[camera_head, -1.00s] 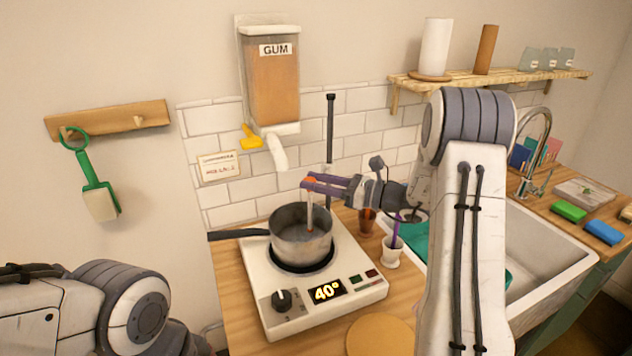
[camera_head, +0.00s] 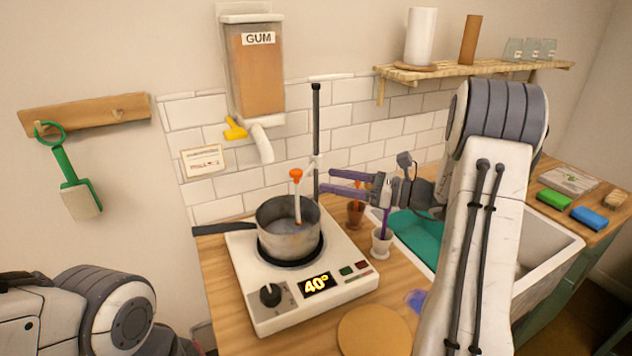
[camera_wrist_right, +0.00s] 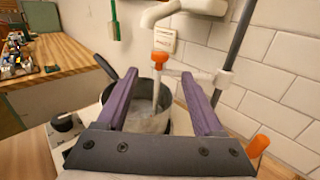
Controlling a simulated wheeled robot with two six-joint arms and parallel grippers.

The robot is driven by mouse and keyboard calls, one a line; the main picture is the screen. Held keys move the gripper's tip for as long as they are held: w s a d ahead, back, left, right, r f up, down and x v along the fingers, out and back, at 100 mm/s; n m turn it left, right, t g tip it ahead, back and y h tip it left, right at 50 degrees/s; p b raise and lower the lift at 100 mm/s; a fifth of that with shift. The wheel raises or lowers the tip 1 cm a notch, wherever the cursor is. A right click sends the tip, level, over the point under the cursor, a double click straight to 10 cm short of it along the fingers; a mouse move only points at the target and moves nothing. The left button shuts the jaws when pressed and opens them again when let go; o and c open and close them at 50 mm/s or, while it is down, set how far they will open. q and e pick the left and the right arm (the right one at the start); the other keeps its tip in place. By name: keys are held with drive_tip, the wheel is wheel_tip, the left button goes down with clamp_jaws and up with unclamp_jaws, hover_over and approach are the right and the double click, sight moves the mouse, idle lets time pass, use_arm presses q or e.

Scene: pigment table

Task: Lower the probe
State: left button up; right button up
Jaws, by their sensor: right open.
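The probe (camera_head: 297,205) is a thin pale rod with an orange cap, upright with its lower end inside the steel pot (camera_head: 283,244). Liquid shows in the pot, but the probe's tip is hidden. A pale clamp (camera_wrist_right: 222,78) joins the probe to a dark upright rod (camera_head: 316,140) behind the pot. My right gripper (camera_head: 327,181) is open and empty, its purple fingers to the right of the probe and apart from it. In the right wrist view the probe's orange cap (camera_wrist_right: 160,60) shows beyond and between the open fingers. My left gripper is out of view.
The pot stands on a white hotplate (camera_head: 262,310) reading 40°. A gum dispenser (camera_head: 255,75) hangs above. A white cup (camera_head: 381,243) and a brown cup (camera_head: 355,214) stand right of the pot, close below my right gripper. A round wooden board (camera_head: 374,333) lies in front.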

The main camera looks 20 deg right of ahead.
drive_tip(key=v, duration=0.2)
drive_tip(key=shift+s+d, duration=0.2)
idle(0.3)
drive_tip(key=s+a+f+n+g, duration=0.1)
drive_tip(key=s+a+n+g, duration=0.3)
drive_tip(key=a, duration=0.4)
drive_tip(key=s+a+f+n+g+h, duration=0.1)
drive_tip(key=s+a+f+n+g, duration=0.2)
drive_tip(key=a, duration=0.5)
drive_tip(key=s+a+n+g, duration=0.4)
drive_tip(key=a+n+g, duration=0.2)
drive_tip(key=a, duration=0.2)
drive_tip(key=s+a+f+n+h, duration=0.1)
drive_tip(key=s+f+n+h, duration=0.1)
drive_tip(key=s+n+h, duration=0.3)
drive_tip(key=s+a+f+n+h, duration=0.1)
drive_tip(key=s+f+n+h, duration=0.1)
drive_tip(key=s+n+h, duration=0.4)
drive_tip(key=s+n, duration=0.5)
drive_tip(key=n, duration=0.5)
drive_tip(key=shift+s+a+f+t, duration=0.35)
drive_tip(key=shift+s+f+t, duration=0.05)
